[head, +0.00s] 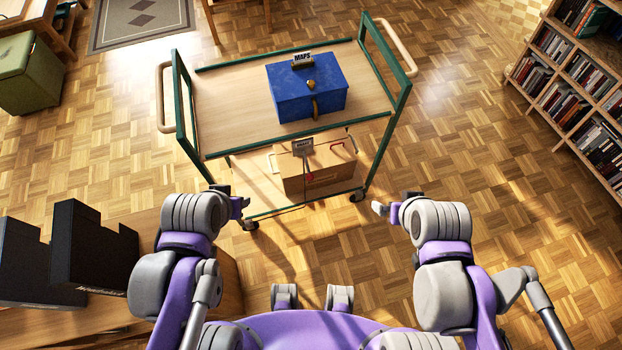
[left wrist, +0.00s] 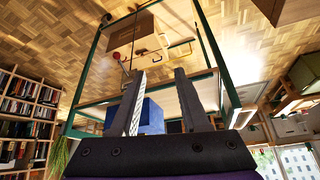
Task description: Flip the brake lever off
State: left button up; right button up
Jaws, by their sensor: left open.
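A green-framed cart (head: 222,112) with wooden shelves stands ahead of me. A small red knob (head: 310,177), seemingly the brake lever's tip, shows at the cart's near side, in front of the box on the lower shelf. The red knob (left wrist: 116,56) also shows in the left wrist view on a thin rod, beyond and left of my fingers. My left gripper (head: 243,207) is open and empty, near the cart's near left corner and apart from the knob. My right gripper (head: 382,209) is right of the cart's near right corner; its finger gap is unclear.
A blue box (head: 307,88) labelled MAPS sits on the top shelf. A light brown box (head: 318,164) sits on the lower shelf. A bookcase (head: 575,85) stands at the right. Dark file holders (head: 92,247) stand at the lower left. Parquet floor is open around the cart.

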pick_arm(q)
jog(key=shift+d+f, duration=0.1)
jog(key=shift+f, duration=0.15)
jog(key=shift+c, duration=1.1)
jog(key=w+d+f+n+h+b, duration=0.1)
jog(key=f, duration=0.1)
jog(key=w+d+f+n+h+b, duration=0.1)
jog(key=f+b, duration=0.1)
jog(key=w+d+f+g+b, duration=0.1)
jog(key=f+b, duration=0.1)
jog(key=shift+d+f+n+h, duration=0.1)
jog(key=shift+f+n+h, duration=0.2)
jog(key=shift+n+h, duration=0.1)
grip_shut()
jog(key=w+f+n+t+h+b, duration=0.2)
jog(key=w+f+n+h+b, duration=0.2)
jog(key=w+f+h+b, duration=0.2)
jog(key=w+f+n+t+h+b, duration=0.1)
jog(key=w+f+n+h+b, duration=0.3)
jog(key=w+f+b, duration=0.5)
notch_tip(320, 180, down, 6)
jog(key=shift+w+d+r+t+h+b, duration=0.25)
jog(key=shift+w+t+h+b, duration=0.15)
jog(key=shift+h+b, duration=0.55)
pick_arm(e)
notch_tip(320, 180, down, 25)
jog(key=s+g, duration=0.1)
jog(key=shift+s, duration=0.1)
